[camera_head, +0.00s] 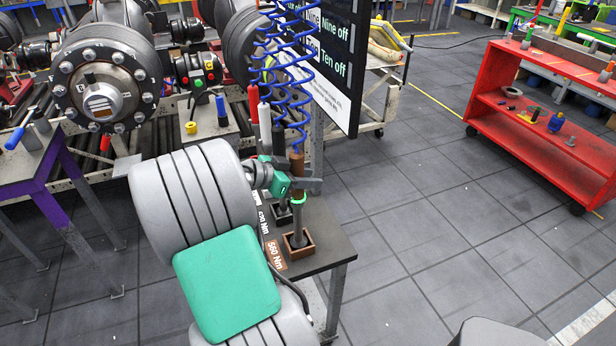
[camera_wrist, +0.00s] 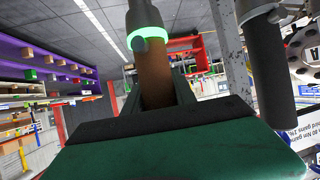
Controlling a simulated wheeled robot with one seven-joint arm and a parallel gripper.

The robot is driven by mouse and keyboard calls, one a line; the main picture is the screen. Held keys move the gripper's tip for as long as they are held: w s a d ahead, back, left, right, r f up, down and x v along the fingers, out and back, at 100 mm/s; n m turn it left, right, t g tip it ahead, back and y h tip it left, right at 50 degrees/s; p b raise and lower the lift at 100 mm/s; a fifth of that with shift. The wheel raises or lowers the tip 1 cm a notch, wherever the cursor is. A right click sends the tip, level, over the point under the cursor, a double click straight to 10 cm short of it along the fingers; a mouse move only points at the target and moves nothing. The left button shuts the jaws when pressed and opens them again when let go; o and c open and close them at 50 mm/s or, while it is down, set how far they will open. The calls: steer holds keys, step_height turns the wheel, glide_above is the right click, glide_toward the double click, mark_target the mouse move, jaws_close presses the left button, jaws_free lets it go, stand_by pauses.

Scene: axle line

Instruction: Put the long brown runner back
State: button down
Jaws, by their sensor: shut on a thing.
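The long brown runner (camera_head: 298,167) hangs upright at the tool stand, with a brown grip, a lit green ring and a grey shaft below. My gripper (camera_head: 304,186) is shut on its brown grip. In the wrist view the brown grip (camera_wrist: 155,82) stands between my fingers, with the green ring beyond. A brown square holder (camera_head: 298,246) sits on the stand's table (camera_head: 335,248) by a brown "560 Nm" label (camera_head: 275,255). The shaft's lower end overlaps the holder's opening; I cannot tell how deep it is in.
Red (camera_head: 253,106), white (camera_head: 265,127) and black (camera_head: 279,142) runners hang close to the left, with blue coiled hoses (camera_head: 290,65) above. A dark sign board (camera_head: 335,60) stands behind. A red shelf cart (camera_head: 545,110) is at right. Open floor (camera_head: 420,220) lies between.

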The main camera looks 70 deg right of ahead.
steer(key=shift+f+b, duration=0.35)
steer(key=shift+b, duration=0.1)
steer(key=c, duration=1.2)
jaws_free()
steer(key=shift+c, duration=0.2)
steer(key=o, duration=0.3)
steer(key=shift+f, duration=0.15)
steer(key=b+v, duration=0.1)
steer(key=v, duration=0.7)
